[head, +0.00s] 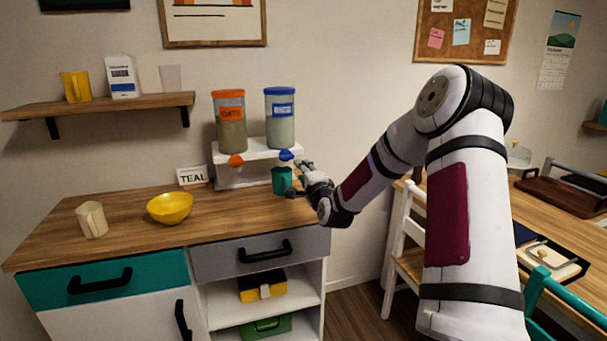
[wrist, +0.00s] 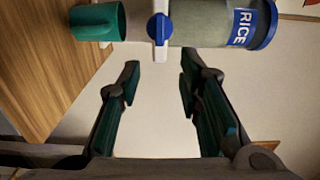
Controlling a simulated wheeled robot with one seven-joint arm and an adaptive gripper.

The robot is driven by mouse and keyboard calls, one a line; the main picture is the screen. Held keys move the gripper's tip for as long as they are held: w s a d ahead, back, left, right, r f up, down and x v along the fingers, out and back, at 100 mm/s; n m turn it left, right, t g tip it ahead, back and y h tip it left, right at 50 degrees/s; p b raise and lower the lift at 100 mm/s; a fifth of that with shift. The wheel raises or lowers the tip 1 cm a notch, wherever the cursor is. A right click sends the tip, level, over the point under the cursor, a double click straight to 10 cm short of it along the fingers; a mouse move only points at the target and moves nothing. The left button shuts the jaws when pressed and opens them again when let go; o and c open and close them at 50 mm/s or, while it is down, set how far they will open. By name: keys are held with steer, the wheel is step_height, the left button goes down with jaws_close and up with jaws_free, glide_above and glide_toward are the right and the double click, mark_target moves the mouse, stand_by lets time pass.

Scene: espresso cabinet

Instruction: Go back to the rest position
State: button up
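My gripper (head: 298,180) is in front of the dispensers at the right end of the cabinet top. In the wrist view my gripper (wrist: 158,78) is open, its two fingers wide apart with nothing between them. A teal cup (head: 281,180) stands under the dispenser with the blue lid, and my gripper partly overlaps it in the head view. The wrist view shows the teal cup (wrist: 98,22) beyond the fingers, apart from them. The blue-lidded dispenser (head: 280,120) reads RICE in the wrist view (wrist: 205,22), with a blue knob (wrist: 159,29) below it.
An orange-lidded dispenser (head: 230,120) shares the white stand (head: 240,175). A TEAL sign (head: 192,175), a yellow bowl (head: 170,207) and a cream mug (head: 92,220) are on the cabinet top (head: 130,210). A white chair (head: 401,240) and table stand at right. A shelf (head: 100,106) hangs upper left.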

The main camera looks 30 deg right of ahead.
steer(key=shift+a, duration=0.1)
stand_by(0.5)
steer(key=s+a+r+n+g+y+p, duration=0.1)
steer(key=s+a+r+n+g+y, duration=0.2)
steer(key=s+a+n, duration=0.45)
steer(key=s+a+r+n+g+p, duration=0.25)
steer(key=s+a+r+n, duration=0.2)
steer(key=a, duration=0.55)
steer(key=s+a+r+n+g, duration=0.1)
steer(key=s+a+n+g, duration=0.1)
steer(key=s, duration=1)
steer(key=s+a+r+n+g+y+p, duration=0.1)
steer(key=s+a+n+g, duration=0.2)
steer(key=s, duration=0.8)
steer(key=s+a+r+n+g+y+p, duration=0.1)
steer(key=s+a+n, duration=0.3)
steer(key=s, duration=0.8)
steer(key=shift+s+a+r+g, duration=0.35)
steer(key=shift+a+r+g, duration=0.15)
steer(key=shift+a+g, duration=0.35)
